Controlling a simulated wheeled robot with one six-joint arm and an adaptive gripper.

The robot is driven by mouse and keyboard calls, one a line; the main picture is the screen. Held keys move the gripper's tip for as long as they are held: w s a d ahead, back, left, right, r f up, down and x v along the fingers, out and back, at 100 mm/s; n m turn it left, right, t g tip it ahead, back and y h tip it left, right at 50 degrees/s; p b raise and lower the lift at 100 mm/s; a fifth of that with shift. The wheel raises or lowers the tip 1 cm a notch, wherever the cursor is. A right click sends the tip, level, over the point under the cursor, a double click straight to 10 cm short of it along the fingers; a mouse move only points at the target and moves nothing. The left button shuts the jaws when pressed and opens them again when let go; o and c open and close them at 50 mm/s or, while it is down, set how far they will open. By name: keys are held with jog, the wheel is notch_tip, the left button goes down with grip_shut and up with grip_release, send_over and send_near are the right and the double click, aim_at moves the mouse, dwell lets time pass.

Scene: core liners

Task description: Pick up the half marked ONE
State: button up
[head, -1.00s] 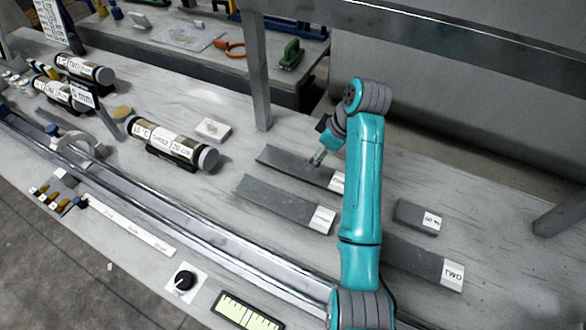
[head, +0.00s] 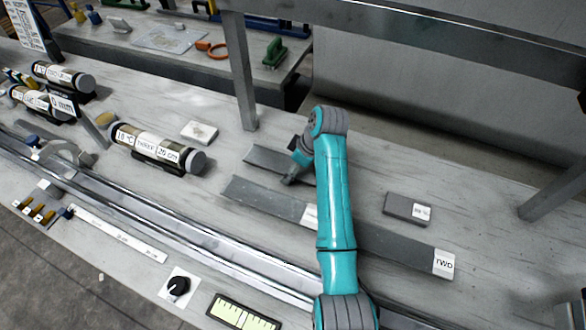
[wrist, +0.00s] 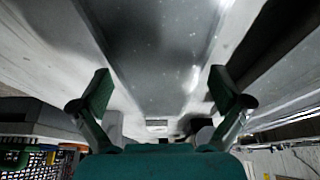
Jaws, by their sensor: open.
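Several flat dark grey halves with white end labels lie on the bench. In the head view, one rear half (head: 262,160) is partly hidden behind my arm, its label out of sight. A half in front of it (head: 258,196) has a label partly covered by my arm, and I cannot read it. I cannot tell which half is marked ONE. My gripper (head: 289,181) is above the bench near the rear and front halves. In the wrist view my gripper (wrist: 162,95) is open, with a dark grey surface (wrist: 160,50) between the fingers.
A small grey block (head: 405,208) with a white label lies right of my arm. A labelled tube (head: 150,146) and a white block (head: 199,132) stand left. A metal rail (head: 190,235) runs along the front. A metal post (head: 240,80) rises behind the halves.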

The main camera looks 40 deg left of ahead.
jog(key=shift+r, duration=0.1)
jog(key=c, duration=1.9)
jog(key=shift+o, duration=0.2)
jog(key=shift+r, duration=0.1)
